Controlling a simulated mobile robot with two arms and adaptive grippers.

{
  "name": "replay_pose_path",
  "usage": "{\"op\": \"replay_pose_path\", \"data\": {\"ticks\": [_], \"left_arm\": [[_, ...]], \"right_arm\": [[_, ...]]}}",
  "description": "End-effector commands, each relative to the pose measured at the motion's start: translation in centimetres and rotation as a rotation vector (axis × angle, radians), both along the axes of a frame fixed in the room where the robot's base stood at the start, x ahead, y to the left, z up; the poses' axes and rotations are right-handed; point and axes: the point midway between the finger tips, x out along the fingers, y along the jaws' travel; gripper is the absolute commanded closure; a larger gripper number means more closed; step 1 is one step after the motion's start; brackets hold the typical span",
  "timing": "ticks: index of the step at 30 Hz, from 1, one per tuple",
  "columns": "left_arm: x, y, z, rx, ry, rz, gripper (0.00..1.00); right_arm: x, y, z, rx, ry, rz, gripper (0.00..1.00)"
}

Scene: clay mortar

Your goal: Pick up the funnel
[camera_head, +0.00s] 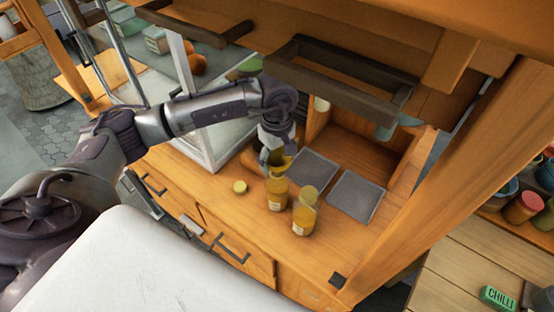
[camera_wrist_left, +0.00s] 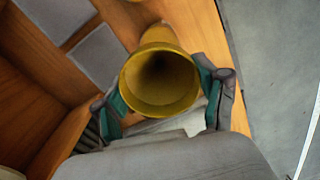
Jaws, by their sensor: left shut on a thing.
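A yellow funnel (camera_wrist_left: 160,103) sits between the two fingers of my left gripper (camera_wrist_left: 167,92), its wide round mouth facing the wrist camera. The green-lined fingers are shut on its sides. In the head view my left gripper (camera_head: 270,157) points down over the wooden counter, and a bit of the funnel (camera_head: 283,162) shows beside the fingers. It is right above the rear jar (camera_head: 277,194); I cannot tell whether its lower end touches the jar. My right gripper is not in view.
A second yellowish jar (camera_head: 304,219) stands close by at the front right, and a round yellow lid (camera_head: 240,187) lies to the left. Two grey square plates (camera_head: 355,196) lie on the counter. A dark-framed shelf (camera_head: 345,75) hangs above, and a wooden post (camera_head: 440,180) rises at right.

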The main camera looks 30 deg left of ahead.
Motion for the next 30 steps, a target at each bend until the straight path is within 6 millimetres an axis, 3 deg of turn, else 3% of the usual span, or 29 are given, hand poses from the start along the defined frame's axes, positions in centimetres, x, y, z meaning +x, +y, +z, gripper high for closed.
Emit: {"op": "replay_pose_path", "data": {"ticks": [11,19,30], "left_arm": [[0.1,0.0,0.4,-0.001,-0.002,0.0,0.55],[0.2,0.0,3.8,0.0,-0.008,0.0,0.55],[-1.4,-7.8,8.3,-0.002,-0.005,-0.007,0.55]], "right_arm": [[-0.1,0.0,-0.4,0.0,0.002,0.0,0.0],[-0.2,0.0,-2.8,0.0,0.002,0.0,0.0],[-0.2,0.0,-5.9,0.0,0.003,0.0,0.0]]}}
